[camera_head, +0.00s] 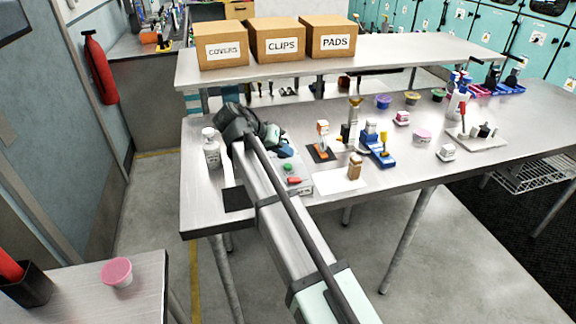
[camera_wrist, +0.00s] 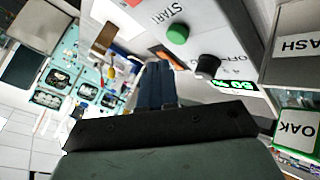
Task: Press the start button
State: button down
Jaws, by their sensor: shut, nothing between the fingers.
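The green start button (camera_wrist: 177,33) sits on a pale panel (camera_wrist: 215,22) beside the printed word START in the wrist view. A black knob (camera_wrist: 207,66) and a lit green display (camera_wrist: 235,86) are on the same unit. My gripper (camera_wrist: 158,68) is shut and empty, its dark blue fingers pointing at the panel. The fingertips appear below and left of the button; I cannot tell the gap in depth. In the head view my gripper (camera_head: 286,151) is above the small grey unit (camera_head: 305,188), which has a red part on it; my arm hides some of it.
A dark square mat (camera_head: 238,199) lies near the table's front left. Right of the unit are a white sheet (camera_head: 340,181), a blue holder (camera_head: 378,156) and several small containers. Boxes (camera_head: 278,40) stand on the shelf behind.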

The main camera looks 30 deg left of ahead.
aim_at(285, 166)
jog(key=shift+f, duration=0.6)
jog(key=shift+f, duration=0.15)
dwell(1.7)
jog(key=shift+f, duration=0.3)
jog(key=shift+f, duration=0.4)
dwell(0.8)
jog(key=shift+r, duration=0.85)
jog(key=shift+r, duration=2.5)
